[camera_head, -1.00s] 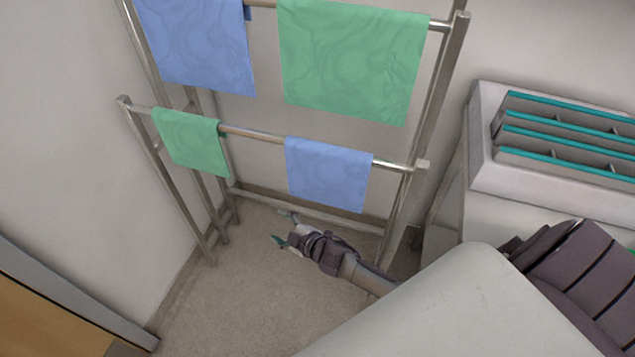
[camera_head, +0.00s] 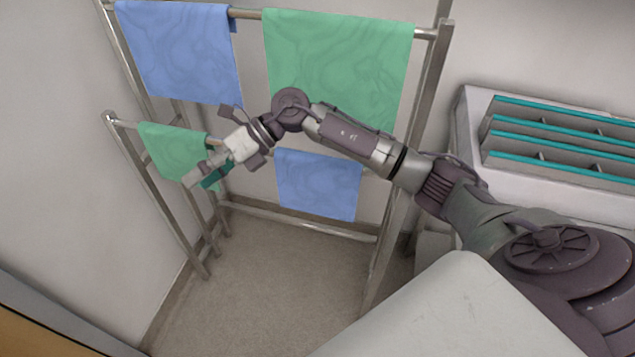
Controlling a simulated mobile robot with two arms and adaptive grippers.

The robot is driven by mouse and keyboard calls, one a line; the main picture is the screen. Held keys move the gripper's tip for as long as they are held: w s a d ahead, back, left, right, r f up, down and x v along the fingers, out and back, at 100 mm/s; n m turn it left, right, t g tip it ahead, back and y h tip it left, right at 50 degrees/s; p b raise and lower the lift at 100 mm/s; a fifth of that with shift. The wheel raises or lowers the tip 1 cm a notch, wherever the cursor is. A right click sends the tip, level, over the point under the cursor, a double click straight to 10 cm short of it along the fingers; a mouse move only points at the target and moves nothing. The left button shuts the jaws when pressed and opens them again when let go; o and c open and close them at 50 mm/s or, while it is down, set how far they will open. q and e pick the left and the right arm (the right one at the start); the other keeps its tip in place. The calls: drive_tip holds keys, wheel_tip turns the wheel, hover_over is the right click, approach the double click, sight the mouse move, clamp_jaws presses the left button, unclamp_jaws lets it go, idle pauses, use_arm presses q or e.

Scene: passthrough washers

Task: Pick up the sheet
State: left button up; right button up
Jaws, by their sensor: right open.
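A metal rack holds several hanging sheets. A small green sheet (camera_head: 168,150) hangs at the left of the lower front bar, and a small blue sheet (camera_head: 318,187) hangs at its right. A large blue sheet (camera_head: 182,50) and a large green sheet (camera_head: 340,55) hang on the upper bar. My right gripper (camera_head: 204,178) is open in front of the small green sheet's lower right part and hides some of it. I cannot tell whether it touches the sheet. My right arm crosses in front of the large green sheet. My left gripper is not in view.
The metal rack (camera_head: 378,262) stands against the wall, with posts at both sides. A light box with teal-edged slats (camera_head: 560,140) stands at the right. The floor (camera_head: 270,275) below the rack is clear. A wooden surface shows at the lower left corner.

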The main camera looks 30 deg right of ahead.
drive_tip(key=d+r+n+g+h, duration=0.1)
drive_tip(key=d+n+h, duration=0.2)
drive_tip(key=d+h, duration=0.7)
wheel_tip(320, 180, up, 4)
drive_tip(key=h, duration=0.3)
hover_over(318, 156)
drive_tip(key=shift+m, duration=0.3)
wheel_tip(318, 156, down, 7)
drive_tip(key=shift+w+r+p, duration=0.1)
drive_tip(key=shift+w+p, duration=0.05)
drive_tip(key=shift+p, duration=0.65)
drive_tip(key=shift+f, duration=0.6)
drive_tip(key=shift+f+p, duration=0.35)
drive_tip(key=shift+p, duration=0.05)
drive_tip(key=f, duration=0.1)
drive_tip(key=f+p, duration=0.1)
drive_tip(key=f, duration=0.1)
drive_tip(key=shift+s+f+p, duration=0.25)
drive_tip(key=shift+f+p, duration=0.05)
drive_tip(key=shift+p, duration=0.05)
drive_tip(key=shift+f, duration=0.45)
drive_tip(key=shift+c, duration=0.2)
